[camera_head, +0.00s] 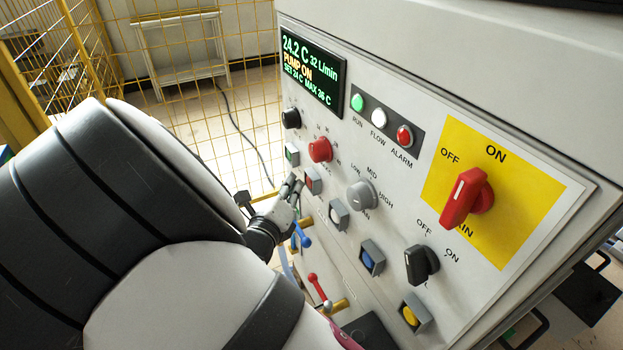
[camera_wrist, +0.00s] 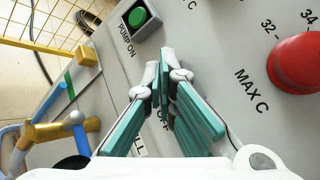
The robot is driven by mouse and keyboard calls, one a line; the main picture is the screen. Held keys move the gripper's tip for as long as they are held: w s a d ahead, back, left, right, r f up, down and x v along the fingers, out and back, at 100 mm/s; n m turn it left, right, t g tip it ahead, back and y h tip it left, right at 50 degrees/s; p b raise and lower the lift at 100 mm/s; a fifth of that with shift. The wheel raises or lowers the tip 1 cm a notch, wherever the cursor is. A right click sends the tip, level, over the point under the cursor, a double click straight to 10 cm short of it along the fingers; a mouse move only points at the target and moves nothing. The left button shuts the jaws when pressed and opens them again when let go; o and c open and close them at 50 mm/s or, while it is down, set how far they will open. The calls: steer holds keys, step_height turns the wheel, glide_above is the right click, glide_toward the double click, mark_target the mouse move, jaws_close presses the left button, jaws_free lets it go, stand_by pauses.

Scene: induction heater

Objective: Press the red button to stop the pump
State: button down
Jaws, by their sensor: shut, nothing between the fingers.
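The square red button (camera_head: 313,181) sits on the grey control panel, below the green button (camera_head: 292,154). My gripper (camera_head: 291,184) is shut and empty, with its fingertips just left of the red button; I cannot tell whether they touch it. In the wrist view my gripper (camera_wrist: 162,82) points at the panel, below the green button (camera_wrist: 140,17) labelled PUMP ON. Its fingers partly cover an OFF label, and I cannot make out the red button there. The display (camera_head: 312,72) reads PUMP ON and 32 L/min.
A round red knob (camera_head: 320,149) juts out near the red button; it also shows in the wrist view (camera_wrist: 299,63). A grey knob (camera_head: 361,195), a white button (camera_head: 338,214) and a blue button (camera_head: 372,257) lie to the right. Valve handles (camera_head: 319,290) stand below.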

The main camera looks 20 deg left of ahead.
steer(key=shift+w+d, duration=0.15)
steer(key=shift+d, duration=0.05)
steer(key=shift+w+d, duration=0.4)
steer(key=shift+w, duration=0.05)
stand_by(1.1)
steer(key=shift+s+a, duration=0.1)
steer(key=shift+s+a+p, duration=0.55)
steer(key=shift+s, duration=0.05)
steer(key=shift+s+a+p, duration=0.75)
steer(key=shift+s+a, duration=0.9)
steer(key=shift+s, duration=0.3)
steer(key=s+a+p, duration=0.1)
steer(key=s+a, duration=0.6)
steer(key=s, duration=0.1)
steer(key=shift+s+p, duration=0.15)
steer(key=shift+p, duration=0.2)
